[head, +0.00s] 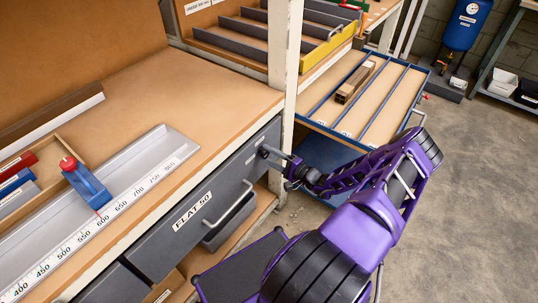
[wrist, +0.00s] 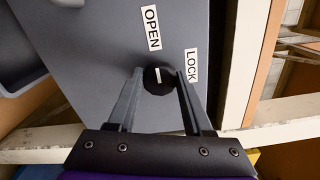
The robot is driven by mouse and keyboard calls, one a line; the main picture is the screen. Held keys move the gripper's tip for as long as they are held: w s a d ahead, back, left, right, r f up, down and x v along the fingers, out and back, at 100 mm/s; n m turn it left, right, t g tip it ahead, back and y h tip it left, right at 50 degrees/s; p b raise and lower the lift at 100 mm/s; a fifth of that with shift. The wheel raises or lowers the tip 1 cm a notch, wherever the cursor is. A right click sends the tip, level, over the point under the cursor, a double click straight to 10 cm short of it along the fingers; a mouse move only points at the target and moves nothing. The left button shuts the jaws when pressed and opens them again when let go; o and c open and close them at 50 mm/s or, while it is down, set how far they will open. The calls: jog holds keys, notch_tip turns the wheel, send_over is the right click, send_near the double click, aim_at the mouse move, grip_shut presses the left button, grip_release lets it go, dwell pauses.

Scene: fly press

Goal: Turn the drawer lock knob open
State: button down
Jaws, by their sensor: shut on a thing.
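The lock knob (wrist: 158,84) is a round black knob with a short white mark, on the grey drawer front (wrist: 90,60). The white mark runs roughly up and down in the wrist view, with its upper end towards the OPEN label (wrist: 151,28). The LOCK label (wrist: 192,65) is to the right of the knob. My gripper (wrist: 160,76) is shut on the knob, one finger on each side. In the head view my gripper (head: 268,153) reaches the upper right corner of the drawer marked FLAT 50 (head: 160,238); the knob is hard to make out there.
A bar handle (head: 232,204) sticks out from the drawer front, left of my gripper. A pale post (head: 288,60) stands just beyond it. A blue-edged tray (head: 400,92) juts out at the back right. The concrete floor (head: 475,190) is clear on the right.

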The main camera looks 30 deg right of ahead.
dwell(0.4)
jog(key=shift+c, duration=1.5)
grip_release()
jog(key=v, duration=1.7)
jog(key=shift+s, duration=0.2)
jog(key=shift+w, duration=0.1)
